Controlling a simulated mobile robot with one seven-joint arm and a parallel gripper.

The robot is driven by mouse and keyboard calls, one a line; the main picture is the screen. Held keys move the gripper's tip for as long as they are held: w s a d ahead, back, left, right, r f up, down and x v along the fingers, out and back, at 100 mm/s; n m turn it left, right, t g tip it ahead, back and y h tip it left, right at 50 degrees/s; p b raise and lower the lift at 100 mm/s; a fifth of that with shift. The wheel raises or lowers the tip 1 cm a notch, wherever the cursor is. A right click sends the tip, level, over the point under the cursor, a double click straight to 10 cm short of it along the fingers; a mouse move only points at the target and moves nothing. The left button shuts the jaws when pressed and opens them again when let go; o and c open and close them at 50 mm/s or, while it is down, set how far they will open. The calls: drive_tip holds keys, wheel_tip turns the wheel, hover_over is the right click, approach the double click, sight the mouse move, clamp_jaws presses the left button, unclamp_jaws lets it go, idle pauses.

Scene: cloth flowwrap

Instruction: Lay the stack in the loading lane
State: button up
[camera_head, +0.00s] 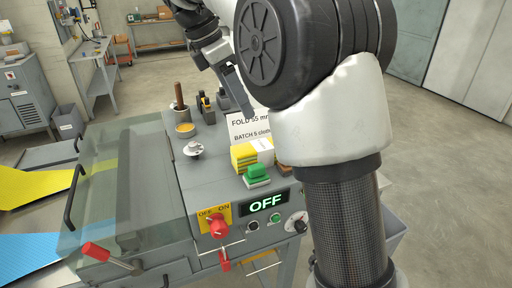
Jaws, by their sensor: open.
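A yellow and white stack (252,151) sits on the grey machine top, in front of a sign card. A small green block (257,174) is just in front of it, with a brown piece (284,169) at its right, partly behind my arm. My gripper (243,104) points down behind and above the stack, near the card's top. It is open, and nothing shows held in it. My forearm hides part of the card and the area to its right. I cannot tell which surface is the loading lane.
A clear cover (115,185) with black handles spans the machine's left side. A yellow sheet (38,183) and blue sheet (35,248) lie further left. A red knob (218,226), lit OFF display (265,203), red-handled lever (97,251) and yellow pot (185,130) are nearby.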

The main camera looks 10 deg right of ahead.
sight(261, 145)
drive_tip(key=b+x, duration=0.1)
drive_tip(key=x, duration=1.5)
drive_tip(key=shift+s+f+b, duration=0.1)
drive_tip(key=shift+f+b, duration=0.2)
drive_tip(key=shift+b, duration=0.1)
drive_tip(key=shift+r, duration=0.1)
drive_tip(key=c, duration=1.2)
